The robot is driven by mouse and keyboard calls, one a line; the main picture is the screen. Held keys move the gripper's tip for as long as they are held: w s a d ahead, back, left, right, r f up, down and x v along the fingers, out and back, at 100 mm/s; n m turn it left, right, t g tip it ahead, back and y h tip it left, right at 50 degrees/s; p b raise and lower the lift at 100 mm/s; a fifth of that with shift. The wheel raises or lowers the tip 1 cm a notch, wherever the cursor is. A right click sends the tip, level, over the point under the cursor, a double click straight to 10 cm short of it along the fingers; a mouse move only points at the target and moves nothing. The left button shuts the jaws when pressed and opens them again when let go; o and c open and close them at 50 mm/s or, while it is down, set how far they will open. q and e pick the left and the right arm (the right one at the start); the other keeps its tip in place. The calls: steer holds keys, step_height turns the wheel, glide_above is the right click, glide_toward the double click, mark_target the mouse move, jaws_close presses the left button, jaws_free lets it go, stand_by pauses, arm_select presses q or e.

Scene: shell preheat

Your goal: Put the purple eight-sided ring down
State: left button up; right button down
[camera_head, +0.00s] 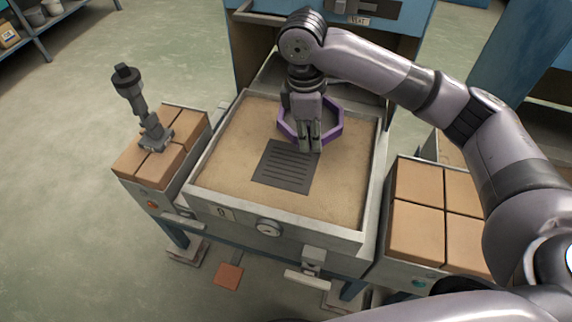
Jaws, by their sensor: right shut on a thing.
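The fingers hide part of that side. I cannot tell whether the ring touches the bed or hangs just above it. A dark slotted plate (285,167) lies in the bed just in front of and left of the ring. My left gripper does not show.
Brown blocks sit in a holder on the left (155,168) and another on the right (418,232). A dark upright tool (139,100) stands on the left blocks. A gauge (269,227) is on the tray's front. A blue cabinet (255,50) stands behind. The bed's left and front are clear.

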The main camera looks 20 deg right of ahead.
mark_target(302, 181)
steer(key=w+n, duration=0.2)
steer(key=n, duration=0.1)
steer(key=w+n, duration=0.1)
steer(key=n, duration=0.2)
steer(key=shift+w+r+t, duration=0.1)
steer(key=shift+w+t, duration=0.25)
steer(key=shift+t, duration=0.05)
steer(key=shift+w+n, duration=0.15)
steer(key=shift+n, duration=0.25)
step_height(302, 181, down, 20)
steer(key=shift+w, duration=0.1)
steer(key=c, duration=1.9)
jaws_free()
steer(key=shift+c, duration=0.2)
steer(key=o, duration=0.5)
steer(key=shift+d, duration=0.1)
